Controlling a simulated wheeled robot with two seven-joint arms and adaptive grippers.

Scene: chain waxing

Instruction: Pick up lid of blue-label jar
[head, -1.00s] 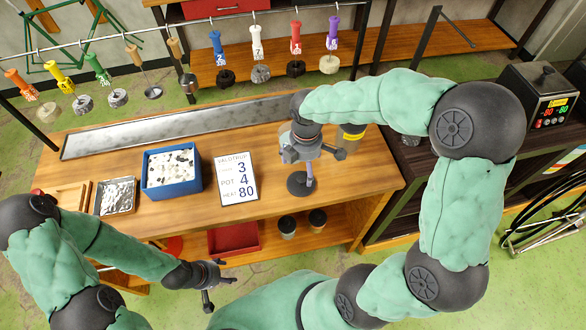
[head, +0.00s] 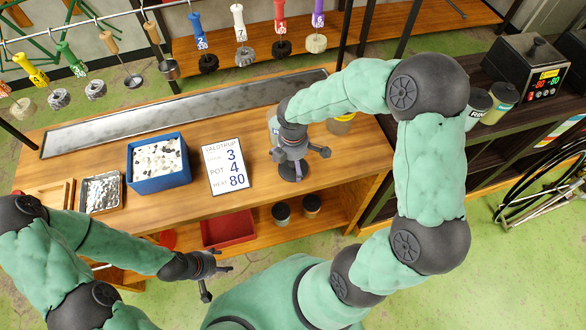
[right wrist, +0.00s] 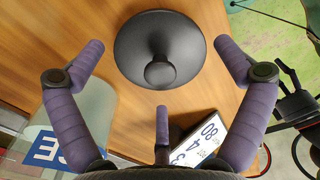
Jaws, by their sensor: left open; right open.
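A dark round lid with a knob (right wrist: 160,50) lies on the wooden table in the right wrist view. In the head view it shows as a dark disc (head: 290,174) under my right gripper. My right gripper (head: 298,158) is open and points down at it, its purple fingers (right wrist: 160,75) spread and apart from the lid. A glass jar with a blue label (right wrist: 58,150) stands beside it at the lower left of the right wrist view; in the head view my arm mostly hides it. My left gripper (head: 218,270) is open and empty in front of the table.
A number card (head: 228,168), a blue bin of pellets (head: 158,184) and a metal tray (head: 101,212) lie left on the table. Several handled tools hang from a rail at the back.

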